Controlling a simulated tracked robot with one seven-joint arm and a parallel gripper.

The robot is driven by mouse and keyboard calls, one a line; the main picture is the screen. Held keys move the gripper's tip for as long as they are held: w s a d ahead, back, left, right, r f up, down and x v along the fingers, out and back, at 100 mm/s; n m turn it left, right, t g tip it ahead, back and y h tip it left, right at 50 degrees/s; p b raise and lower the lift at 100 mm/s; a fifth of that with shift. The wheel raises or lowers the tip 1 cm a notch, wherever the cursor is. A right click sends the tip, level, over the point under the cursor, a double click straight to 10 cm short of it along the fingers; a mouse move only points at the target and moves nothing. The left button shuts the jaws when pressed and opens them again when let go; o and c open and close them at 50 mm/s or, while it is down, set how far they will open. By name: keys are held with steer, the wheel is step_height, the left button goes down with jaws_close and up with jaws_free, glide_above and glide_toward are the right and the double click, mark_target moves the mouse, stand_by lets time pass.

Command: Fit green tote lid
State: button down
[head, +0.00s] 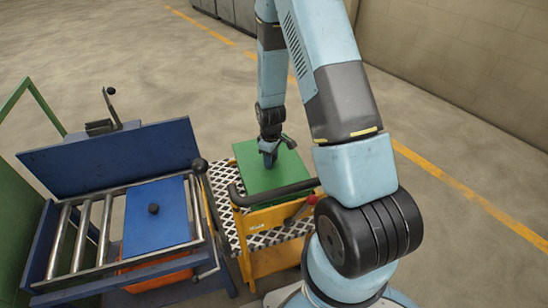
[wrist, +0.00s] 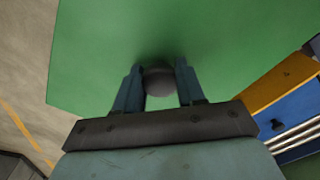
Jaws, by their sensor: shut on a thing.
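The green lid (head: 250,172) is a flat square panel over the cart's perforated top, left of my lower arm links in the head view. I cannot tell whether it rests on the cart or is held just above it. My gripper (head: 269,160) points down at the lid's middle. In the wrist view the green lid (wrist: 235,45) fills most of the upper frame, and its dark round knob (wrist: 158,82) sits between the fingers of my gripper (wrist: 157,72), which are shut on it. I cannot make out a green tote.
The yellow cart (head: 258,222) has a white perforated top and a black handle (head: 275,193). On its left, a blue roller stand (head: 40,250) carries an orange tote (head: 155,279) under a blue lid (head: 150,230) with a black knob. A raised blue panel (head: 110,160) stands behind it. Floor beyond is clear.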

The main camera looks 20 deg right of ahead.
steer(key=shift+f, duration=0.15)
steer(key=c, duration=0.6)
jaws_free()
step_height(320, 180, up, 14)
steer(key=shift+f, duration=0.15)
stand_by(0.3)
stand_by(0.4)
